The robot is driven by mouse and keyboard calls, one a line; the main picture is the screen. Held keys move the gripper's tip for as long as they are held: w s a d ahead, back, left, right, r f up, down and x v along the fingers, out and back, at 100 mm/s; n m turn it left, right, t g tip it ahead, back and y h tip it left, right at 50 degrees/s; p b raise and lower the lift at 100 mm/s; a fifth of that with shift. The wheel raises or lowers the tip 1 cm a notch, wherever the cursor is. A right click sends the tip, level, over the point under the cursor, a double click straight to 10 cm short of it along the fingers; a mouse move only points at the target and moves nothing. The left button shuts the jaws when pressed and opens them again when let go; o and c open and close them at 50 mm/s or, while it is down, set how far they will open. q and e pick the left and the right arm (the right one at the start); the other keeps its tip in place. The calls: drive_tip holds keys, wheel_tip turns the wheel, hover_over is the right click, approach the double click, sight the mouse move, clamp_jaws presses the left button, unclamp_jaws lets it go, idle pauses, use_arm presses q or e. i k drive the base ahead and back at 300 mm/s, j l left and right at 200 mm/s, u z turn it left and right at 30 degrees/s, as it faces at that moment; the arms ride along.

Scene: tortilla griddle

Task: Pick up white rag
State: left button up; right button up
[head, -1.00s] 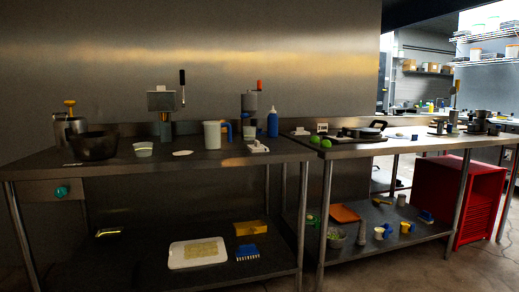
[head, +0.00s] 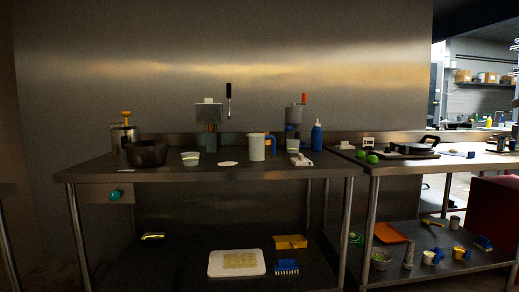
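No thing in the head view is clearly a rag at this size. A small crumpled-looking white item (head: 300,160) lies on the left steel table near its right end, in front of a small cup. Another small white item (head: 344,145) lies at the back of the right table. A flat white round piece (head: 228,163) lies near the middle of the left table. I cannot tell which of these is the white rag. Neither of my grippers is in view.
The left steel table (head: 100,168) also holds a dark bowl (head: 147,153), a white pitcher (head: 257,147) and a blue bottle (head: 316,138). Its lower shelf bears a white tray (head: 214,268). The right table holds green limes (head: 372,159) and a pan (head: 428,142).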

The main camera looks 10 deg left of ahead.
sight(301, 161)
drive_tip(key=z, duration=0.25)
drive_tip(key=i+j+z, duration=0.25)
drive_tip(key=z, duration=0.15)
drive_tip(key=i+j+z, duration=0.35)
drive_tip(key=i+j, duration=0.05)
drive_tip(key=i, duration=0.05)
